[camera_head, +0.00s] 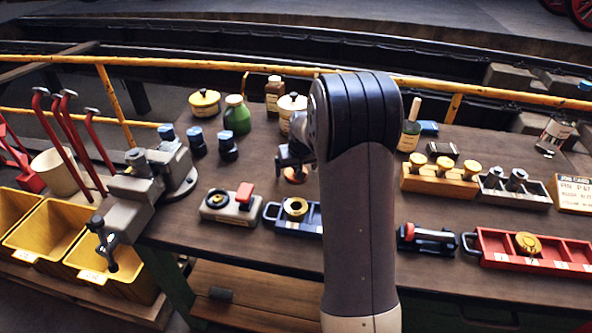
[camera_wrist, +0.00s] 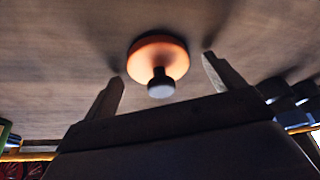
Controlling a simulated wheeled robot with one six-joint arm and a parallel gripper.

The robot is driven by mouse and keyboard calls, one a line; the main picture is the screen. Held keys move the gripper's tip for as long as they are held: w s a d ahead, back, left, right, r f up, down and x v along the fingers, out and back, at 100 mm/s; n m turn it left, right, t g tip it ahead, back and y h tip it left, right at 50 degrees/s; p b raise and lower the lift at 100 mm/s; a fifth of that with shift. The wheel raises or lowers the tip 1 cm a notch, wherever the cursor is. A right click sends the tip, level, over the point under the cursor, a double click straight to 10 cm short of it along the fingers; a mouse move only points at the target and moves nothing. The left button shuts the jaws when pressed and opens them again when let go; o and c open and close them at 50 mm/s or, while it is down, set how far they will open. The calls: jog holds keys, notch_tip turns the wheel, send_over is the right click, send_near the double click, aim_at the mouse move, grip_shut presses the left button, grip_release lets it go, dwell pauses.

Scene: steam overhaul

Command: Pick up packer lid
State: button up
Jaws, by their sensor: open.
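A round orange disc with a dark stem and grey knob, which looks like the packer lid (camera_wrist: 154,49), lies on the wooden bench top. In the wrist view its knob is between the two fingertips of my gripper (camera_wrist: 163,72), with clear space on both sides. My gripper is open and holds nothing. In the head view my gripper (camera_head: 291,157) is low over the bench, just above the lid's orange rim (camera_head: 294,178). My own arm hides part of the bench right of it.
A white lidded pot (camera_head: 292,103), a brown bottle (camera_head: 274,92) and a green bottle (camera_head: 237,116) stand behind. A blue tray (camera_head: 284,224) and a grey device with a red block (camera_head: 231,207) lie in front. A vise (camera_head: 160,167) stands at left.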

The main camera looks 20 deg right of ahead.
jog(key=shift+f, duration=0.1)
jog(key=c, duration=1)
